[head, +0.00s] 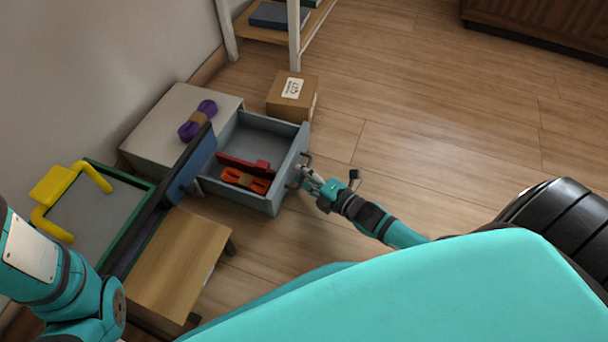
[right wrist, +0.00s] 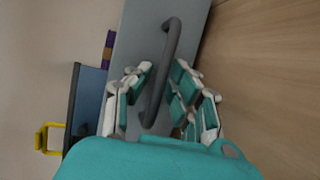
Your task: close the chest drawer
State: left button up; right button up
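The chest drawer (head: 290,166) is a grey-blue box pulled out of the chest (head: 197,160). Inside it lie an orange cord bundle (head: 247,180) and a dark red object (head: 236,162). A dark bar handle (right wrist: 168,68) is on the drawer's front, which also shows in the right wrist view (right wrist: 138,38). My right gripper (head: 303,178) is at this handle. In the right wrist view its fingers (right wrist: 160,88) are apart, one on each side of the handle. Whether they touch it is unclear. My left arm shows at lower left, but its gripper is not in view.
A pale box (head: 160,130) with a purple cord bundle (head: 197,121) stands behind the drawer. A cardboard box (head: 291,95) is close to its far corner. A wooden stool (head: 175,262) stands at the near side. Open floor (head: 420,130) lies to the right.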

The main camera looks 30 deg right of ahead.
grip_shut()
dwell(0.3)
